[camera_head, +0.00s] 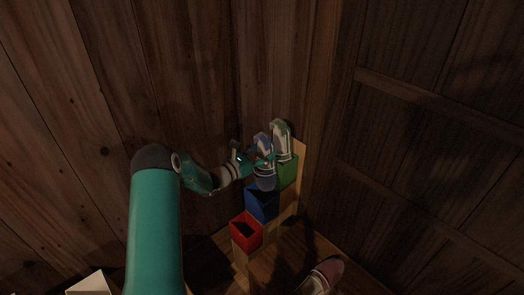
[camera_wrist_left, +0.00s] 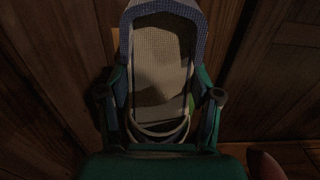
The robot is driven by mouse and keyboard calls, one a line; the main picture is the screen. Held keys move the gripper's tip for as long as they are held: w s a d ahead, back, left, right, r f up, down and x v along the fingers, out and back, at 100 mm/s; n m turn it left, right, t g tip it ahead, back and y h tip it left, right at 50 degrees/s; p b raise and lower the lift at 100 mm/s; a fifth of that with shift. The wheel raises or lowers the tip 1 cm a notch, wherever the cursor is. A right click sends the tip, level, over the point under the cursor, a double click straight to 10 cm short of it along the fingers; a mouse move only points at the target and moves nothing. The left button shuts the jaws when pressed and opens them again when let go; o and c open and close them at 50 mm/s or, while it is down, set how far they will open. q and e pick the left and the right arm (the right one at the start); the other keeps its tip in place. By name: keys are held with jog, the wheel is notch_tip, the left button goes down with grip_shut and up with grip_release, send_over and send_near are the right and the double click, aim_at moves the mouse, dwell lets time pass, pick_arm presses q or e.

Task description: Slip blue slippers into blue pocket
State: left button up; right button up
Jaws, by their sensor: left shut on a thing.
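The blue slippers (camera_head: 265,183) are upright in the head view, with their lower end just over the mouth of the blue pocket (camera_head: 262,204). I cannot tell whether that end is inside the pocket. My left gripper (camera_head: 259,164) reaches in from the left and is shut on the blue slippers around their middle. In the left wrist view, the slippers (camera_wrist_left: 165,60) show a blue rim and a pale woven sole between the two fingers of the left gripper (camera_wrist_left: 161,105). The right gripper is not in view.
The green pocket (camera_head: 288,172), holding green slippers (camera_head: 283,140), stands behind and above the blue one. The empty-looking red pocket (camera_head: 246,232) is lower in front. Red slippers (camera_head: 327,270) are at the bottom. Wooden walls are close behind and to the right.

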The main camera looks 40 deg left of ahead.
aim_at(262, 169)
pick_arm(q)
jog(key=shift+f+b, duration=0.5)
jog(key=shift+f, duration=0.65)
jog(key=shift+f+b, duration=2.85)
jog(key=shift+f, duration=0.35)
jog(key=o, duration=1.3)
jog(key=s, duration=0.8)
jog(key=s+a, duration=0.1)
jog(key=s, duration=0.3)
jog(key=shift+f, duration=0.1)
